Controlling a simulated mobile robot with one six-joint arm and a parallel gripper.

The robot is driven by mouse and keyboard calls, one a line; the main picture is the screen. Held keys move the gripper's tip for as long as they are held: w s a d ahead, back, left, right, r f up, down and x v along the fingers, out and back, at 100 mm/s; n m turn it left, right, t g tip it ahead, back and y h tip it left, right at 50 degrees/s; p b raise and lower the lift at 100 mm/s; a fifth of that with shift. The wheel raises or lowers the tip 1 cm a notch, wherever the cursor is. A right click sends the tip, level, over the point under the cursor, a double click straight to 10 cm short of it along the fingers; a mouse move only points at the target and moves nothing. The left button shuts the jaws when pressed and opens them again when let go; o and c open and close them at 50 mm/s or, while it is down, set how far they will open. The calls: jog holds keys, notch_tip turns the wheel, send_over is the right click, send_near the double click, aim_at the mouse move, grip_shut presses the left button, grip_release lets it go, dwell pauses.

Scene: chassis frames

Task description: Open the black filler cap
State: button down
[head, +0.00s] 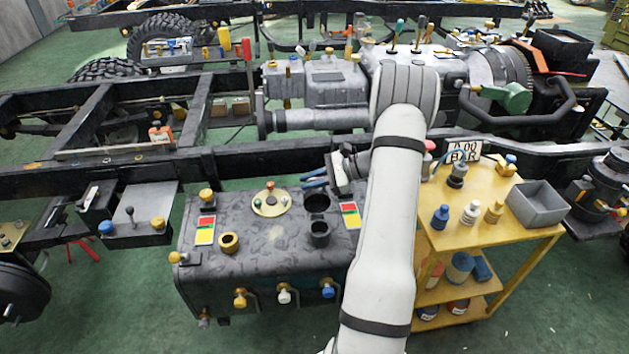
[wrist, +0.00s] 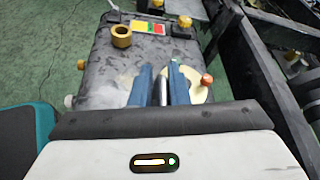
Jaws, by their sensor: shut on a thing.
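The dark grey tank (head: 270,262) stands below the frame rail; its top also shows in the wrist view (wrist: 105,68). A round black filler opening (head: 316,203) is on the tank top, right of the cream disc (head: 270,203) with a red knob. It looks dark inside. My gripper (head: 315,180) is just behind and above this opening, its blue fingers pointing left. In the wrist view the fingers (wrist: 163,78) are close together around a thin dark piece, apparently the black filler cap; the fingers and my gripper's body hide most of it.
A second black ring-shaped fitting (head: 320,233) stands in front of the opening, and a brass ring (head: 228,242) stands to the left. Red, yellow and green labels lie on both sides. The black frame rail (head: 120,172) runs behind; a yellow cart (head: 478,236) stands right.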

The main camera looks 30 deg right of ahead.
jog(key=shift+d+f, duration=0.15)
jog(key=shift+f, duration=0.05)
jog(key=c, duration=1.7)
grip_release()
jog(key=shift+o, duration=1)
jog(key=v, duration=0.7)
jog(key=shift+d, duration=0.35)
jog(key=shift+s+r, duration=0.1)
jog(key=shift+r, duration=0.05)
jog(key=shift+c, duration=0.2)
